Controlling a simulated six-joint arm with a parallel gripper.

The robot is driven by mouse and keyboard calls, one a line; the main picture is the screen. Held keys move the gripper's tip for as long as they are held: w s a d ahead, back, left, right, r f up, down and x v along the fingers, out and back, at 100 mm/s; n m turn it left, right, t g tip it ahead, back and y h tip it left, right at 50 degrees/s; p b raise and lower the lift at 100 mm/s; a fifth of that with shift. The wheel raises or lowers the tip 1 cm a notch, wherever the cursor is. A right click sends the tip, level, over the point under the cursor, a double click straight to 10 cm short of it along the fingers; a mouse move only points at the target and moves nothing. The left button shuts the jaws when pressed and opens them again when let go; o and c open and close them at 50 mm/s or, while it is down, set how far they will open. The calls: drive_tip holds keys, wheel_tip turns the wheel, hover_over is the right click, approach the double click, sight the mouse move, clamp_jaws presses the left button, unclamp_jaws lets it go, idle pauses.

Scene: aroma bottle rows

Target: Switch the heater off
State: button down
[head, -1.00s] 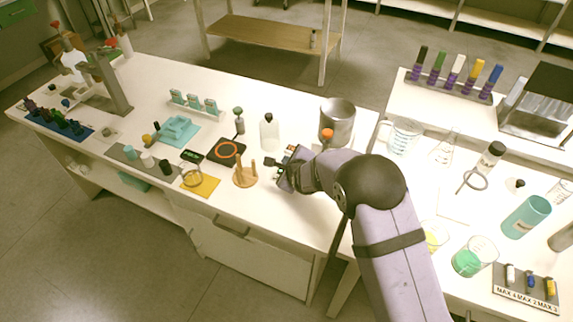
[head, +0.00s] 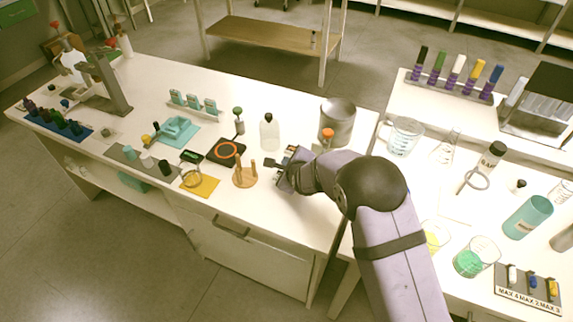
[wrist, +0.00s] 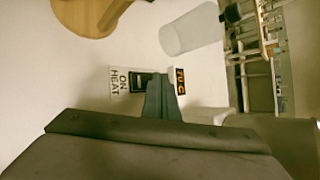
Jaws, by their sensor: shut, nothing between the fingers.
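The heater (head: 226,151) is a flat black plate with an orange ring, left of my gripper (head: 271,163) on the bench in the head view. The wrist view shows a small switch panel (wrist: 117,83) with a white label reading "ON" and "HEAT". A dark switch (wrist: 144,78) is set beside that label, and a dark tag (wrist: 180,80) with orange letters is on the other side. My gripper (wrist: 161,84) is shut and empty, its fingertips over the panel at the switch, partly hiding it. I cannot tell whether they touch it or which way it is set.
A wooden peg stand (head: 244,178) is left of my gripper, and also shows in the wrist view (wrist: 88,14). A white bottle (head: 269,133) and a metal pot (head: 337,122) stand behind it. A yellow mat (head: 205,188) lies at the front left.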

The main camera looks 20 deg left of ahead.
drive_tip(key=shift+r, duration=0.15)
drive_tip(key=shift+s+r, duration=0.15)
drive_tip(key=shift+r, duration=0.45)
drive_tip(key=shift+r+p, duration=0.1)
drive_tip(key=shift+p, duration=0.2)
drive_tip(key=shift+s+r+p, duration=0.2)
drive_tip(key=shift+r+p, duration=0.4)
drive_tip(key=shift+r, duration=0.6)
drive_tip(key=shift+s+r+p, duration=0.15)
drive_tip(key=shift+r+p, duration=0.45)
drive_tip(key=shift+r, duration=0.6)
